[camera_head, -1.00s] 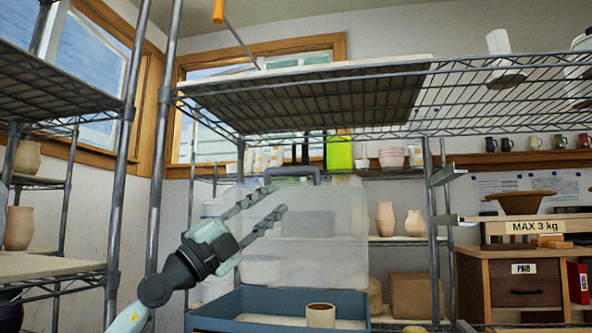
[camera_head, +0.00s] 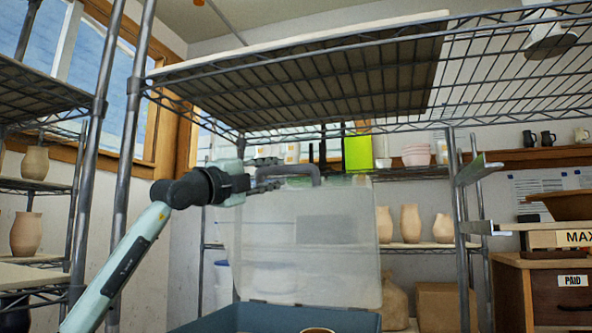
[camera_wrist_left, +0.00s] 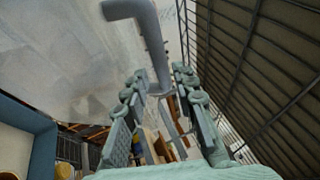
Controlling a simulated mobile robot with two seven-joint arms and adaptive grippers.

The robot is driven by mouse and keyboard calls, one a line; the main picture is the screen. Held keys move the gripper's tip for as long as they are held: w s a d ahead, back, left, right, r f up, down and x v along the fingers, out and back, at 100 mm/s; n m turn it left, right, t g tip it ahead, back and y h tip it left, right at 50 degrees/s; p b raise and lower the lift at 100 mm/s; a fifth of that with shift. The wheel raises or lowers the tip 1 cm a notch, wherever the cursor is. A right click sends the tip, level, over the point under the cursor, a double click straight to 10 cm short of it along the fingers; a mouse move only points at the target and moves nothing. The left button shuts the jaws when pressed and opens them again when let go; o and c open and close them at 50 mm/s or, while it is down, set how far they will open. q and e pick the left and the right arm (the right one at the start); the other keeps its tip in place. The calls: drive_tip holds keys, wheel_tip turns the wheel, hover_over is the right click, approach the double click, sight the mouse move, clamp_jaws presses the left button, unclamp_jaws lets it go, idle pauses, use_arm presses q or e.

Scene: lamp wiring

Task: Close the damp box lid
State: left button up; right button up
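The damp box (camera_head: 225,318) is a blue-grey tray at the bottom of the head view. Its translucent lid (camera_head: 340,262) stands upright and open, hinged along the box's back edge. A grey handle (camera_head: 304,169) sits on the lid's top edge. My left gripper (camera_head: 276,174) reaches in from the left at handle height. In the left wrist view its fingers (camera_wrist_left: 160,98) are spread, with one leg of the handle (camera_wrist_left: 158,55) showing between them. I cannot tell whether they touch it. The box's blue wall (camera_wrist_left: 40,125) shows at the left there. My right gripper is not in view.
A wire shelf (camera_head: 330,85) with a board hangs just above the lid and gripper. A shelf post (camera_head: 107,180) stands left, beside my left arm. A clay cup (camera_head: 318,331) sits in the box. Vases (camera_head: 410,223) stand behind on the right.

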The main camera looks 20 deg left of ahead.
sight(287, 169)
use_arm(q)
drive_tip(key=p+x, duration=0.1)
drive_tip(key=x, duration=0.4)
drive_tip(key=shift+d+r, duration=0.1)
drive_tip(key=shift+r, duration=0.05)
drive_tip(key=shift+w+d+p, duration=0.2)
drive_tip(key=shift+w+p, duration=0.15)
drive_tip(key=shift+w, duration=0.15)
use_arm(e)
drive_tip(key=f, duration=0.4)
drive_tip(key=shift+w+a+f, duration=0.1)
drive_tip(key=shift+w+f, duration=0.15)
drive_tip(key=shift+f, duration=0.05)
use_arm(q)
drive_tip(key=shift+c, duration=0.2)
clamp_jaws()
